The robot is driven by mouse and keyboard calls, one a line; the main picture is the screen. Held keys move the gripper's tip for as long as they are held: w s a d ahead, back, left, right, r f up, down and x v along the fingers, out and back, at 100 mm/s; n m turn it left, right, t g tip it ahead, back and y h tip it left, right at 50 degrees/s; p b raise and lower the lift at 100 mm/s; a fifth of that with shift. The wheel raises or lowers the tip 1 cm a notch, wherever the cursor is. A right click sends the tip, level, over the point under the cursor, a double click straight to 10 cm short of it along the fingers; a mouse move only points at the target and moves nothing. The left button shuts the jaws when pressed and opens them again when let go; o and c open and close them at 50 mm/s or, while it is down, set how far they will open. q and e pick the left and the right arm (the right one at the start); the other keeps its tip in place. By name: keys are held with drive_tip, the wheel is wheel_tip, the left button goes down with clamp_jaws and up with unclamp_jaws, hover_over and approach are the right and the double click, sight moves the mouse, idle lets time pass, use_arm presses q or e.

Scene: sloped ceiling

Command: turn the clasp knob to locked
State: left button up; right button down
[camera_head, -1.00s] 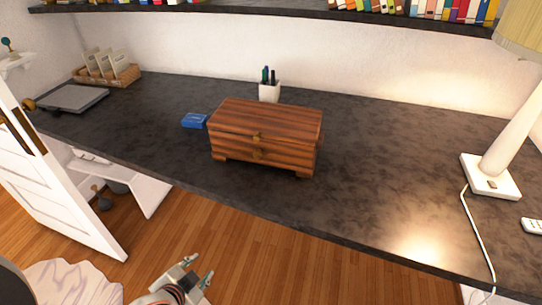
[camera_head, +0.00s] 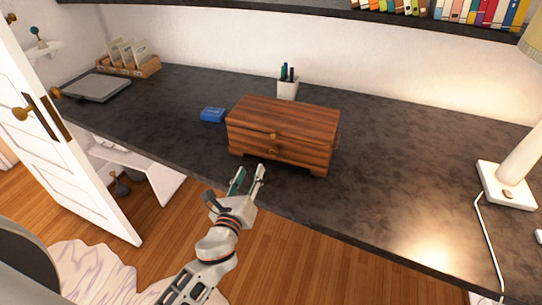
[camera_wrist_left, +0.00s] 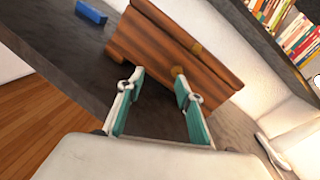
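A striped brown wooden box (camera_head: 300,118) stands on the dark desk with its lid down. My left gripper (camera_head: 249,174) is open and empty, in front of the box near the desk's front edge, apart from the knob. My right gripper is not in view.
A blue box (camera_head: 213,114) lies left of the wooden box, and a white pen cup (camera_head: 288,89) stands behind it. A lamp base (camera_head: 506,186) with a cord is at right. The desk between is clear. A white door (camera_head: 60,130) stands at left.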

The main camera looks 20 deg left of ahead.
sight(272, 153)
use_arm(q)
drive_tip(key=d+m, duration=0.1)
drive_tip(key=w+d+m+h, duration=0.1)
drive_tip(key=d+m, duration=0.1)
drive_tip(key=shift+w+r+h, duration=0.1)
drive_tip(key=shift+w+h, duration=0.1)
drive_tip(key=shift+h, duration=0.1)
drive_tip(key=shift+w+d+m, duration=0.2)
drive_tip(key=shift+w+m, duration=0.05)
drive_tip(key=shift+m, duration=0.15)
drive_tip(key=w, duration=0.7)
drive_tip(key=shift+w+d, duration=0.1)
drive_tip(key=shift+w, duration=0.05)
drive_tip(key=shift+c, duration=0.4)
clamp_jaws()
